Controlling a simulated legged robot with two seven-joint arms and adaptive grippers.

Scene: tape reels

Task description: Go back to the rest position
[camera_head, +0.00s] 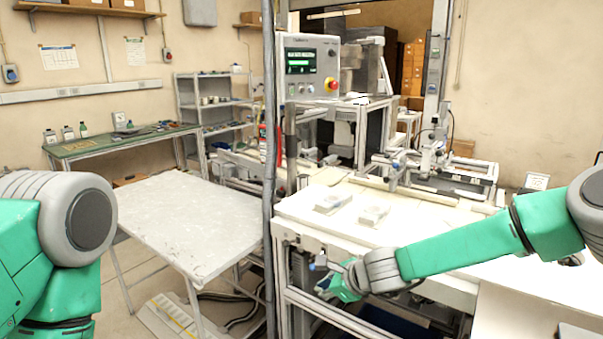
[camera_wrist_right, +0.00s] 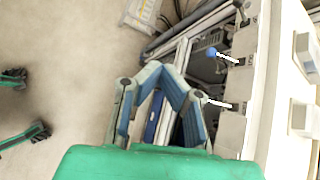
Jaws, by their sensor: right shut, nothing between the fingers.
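My right gripper (camera_head: 338,284) is at the front edge of the white worktable, low and beside its frame. In the right wrist view its two blue-lined fingers (camera_wrist_right: 163,72) bend in and meet at the tips, with nothing between them. My right arm reaches in from the right, across the front of the worktable. At the left of the head view only the green and grey links of my left arm show; its gripper is out of the picture. Two small pale block-like items (camera_head: 331,203) (camera_head: 373,213) lie on the worktable, apart from the gripper.
The white worktable (camera_head: 300,208) has a metal frame, with a blue knob (camera_wrist_right: 211,52) on its front side. A control panel (camera_head: 309,68) stands behind a vertical post (camera_head: 269,150). A bare grey table (camera_head: 190,215) is left of it. Floor between my arms is partly open.

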